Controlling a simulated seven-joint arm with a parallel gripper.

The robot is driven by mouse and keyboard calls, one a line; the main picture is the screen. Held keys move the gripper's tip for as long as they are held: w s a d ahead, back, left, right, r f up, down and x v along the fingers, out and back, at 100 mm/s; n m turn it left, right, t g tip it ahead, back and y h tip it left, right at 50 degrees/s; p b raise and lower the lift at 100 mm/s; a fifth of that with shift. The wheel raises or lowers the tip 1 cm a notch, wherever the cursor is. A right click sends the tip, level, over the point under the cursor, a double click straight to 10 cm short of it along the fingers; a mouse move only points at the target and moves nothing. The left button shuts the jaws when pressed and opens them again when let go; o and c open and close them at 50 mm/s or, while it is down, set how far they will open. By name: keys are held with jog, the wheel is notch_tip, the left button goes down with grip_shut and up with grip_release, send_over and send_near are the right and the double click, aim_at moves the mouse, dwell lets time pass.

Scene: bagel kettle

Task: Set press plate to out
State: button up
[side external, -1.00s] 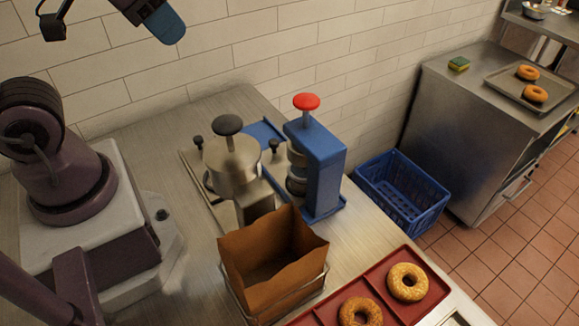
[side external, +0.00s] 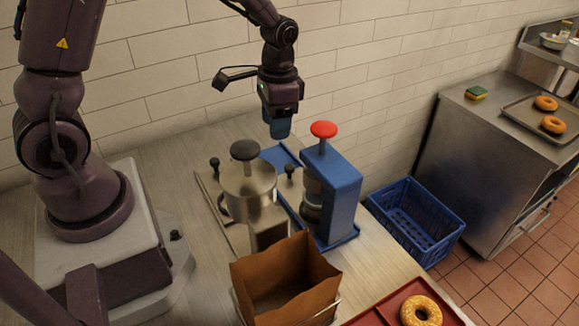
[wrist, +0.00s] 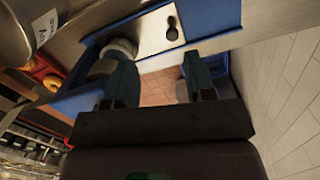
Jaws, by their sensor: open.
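Two presses stand on the steel counter. One is a steel press (side external: 248,185) with a black knob on top. The other is a blue press (side external: 338,190) with a red knob (side external: 323,129). Small black handles stand behind them, one behind the steel press (side external: 214,162) and one (side external: 289,171) beside the blue press. I cannot tell for sure which part is the press plate. The wrist view shows a light metal plate (wrist: 150,32) with a black handle on it, set within blue parts. My gripper (side external: 280,128) is open and empty, pointing down above and behind the presses; its two fingers also show in the wrist view (wrist: 160,86).
A brown paper bag (side external: 285,290) in a wire holder stands in front of the steel press. A red tray (side external: 375,316) with a bagel (side external: 421,311) is at front right. A blue crate (side external: 415,222) is on the right. A white tiled wall (side external: 165,75) bounds the back.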

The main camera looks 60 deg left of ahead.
aim_at(289, 166)
jog(key=w+f, duration=0.1)
jog(key=f, duration=0.3)
jog(key=w+f+m, duration=0.1)
jog(key=f, duration=0.4)
jog(key=w+f+m, duration=0.1)
jog(key=f, duration=0.4)
jog(key=shift+w+a+t, duration=0.15)
jog(key=shift+a+t, duration=0.1)
jog(key=shift+t, duration=0.15)
jog(key=shift+c, duration=0.5)
grip_shut()
jog(key=a, duration=1.1)
jog(key=shift+a, duration=0.1)
